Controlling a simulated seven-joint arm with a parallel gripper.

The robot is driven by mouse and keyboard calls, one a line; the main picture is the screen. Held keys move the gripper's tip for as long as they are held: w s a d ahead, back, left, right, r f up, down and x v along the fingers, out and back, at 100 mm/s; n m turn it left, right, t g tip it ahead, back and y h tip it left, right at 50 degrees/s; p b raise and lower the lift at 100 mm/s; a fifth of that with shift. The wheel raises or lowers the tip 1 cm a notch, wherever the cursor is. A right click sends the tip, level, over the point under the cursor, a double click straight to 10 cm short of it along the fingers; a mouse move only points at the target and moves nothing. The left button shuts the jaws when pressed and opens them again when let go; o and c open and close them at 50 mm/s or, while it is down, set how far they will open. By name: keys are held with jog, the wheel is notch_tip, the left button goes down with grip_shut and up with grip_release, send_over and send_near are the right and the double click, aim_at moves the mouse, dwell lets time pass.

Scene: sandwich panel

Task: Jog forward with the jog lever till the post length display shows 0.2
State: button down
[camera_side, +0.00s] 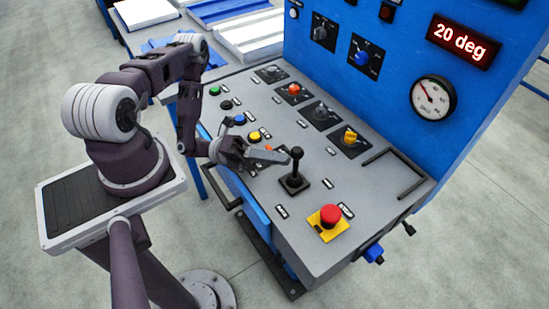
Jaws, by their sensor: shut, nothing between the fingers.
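A black lever (296,168) with a ball top stands upright on a square black base on the grey sloped panel. My gripper (284,157) is shut and empty, with its fingers pointing right, close to the left side of the lever. I cannot tell whether the fingertips touch the lever. A red-lit display (462,42) on the blue upright cabinet reads "20 deg". No display labelled as post length is readable in this view; another dark display at the top right is cut off by the frame edge.
A red emergency button (330,215) on a yellow base sits right of the lever, near the panel's front. Coloured push buttons run along the panel's left side. Several rotary knobs, including a yellow one (350,136), stand behind the lever. A round gauge (433,97) is on the cabinet.

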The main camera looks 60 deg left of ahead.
jog(key=shift+w+r+n+y, duration=0.25)
jog(key=shift+w+n+y, duration=0.4)
jog(key=shift+w, duration=0.25)
jog(key=shift+s+h, duration=0.1)
jog(key=shift+h, duration=0.15)
dwell(3.7)
jog(key=s, duration=0.2)
jog(key=s+f, duration=0.1)
jog(key=s, duration=0.1)
jog(key=shift+a+f, duration=0.1)
jog(key=shift+a, duration=0.25)
jog(key=v, duration=0.9)
jog(key=shift+s+a, duration=0.2)
jog(key=shift+a, duration=0.2)
jog(key=shift+r, duration=0.25)
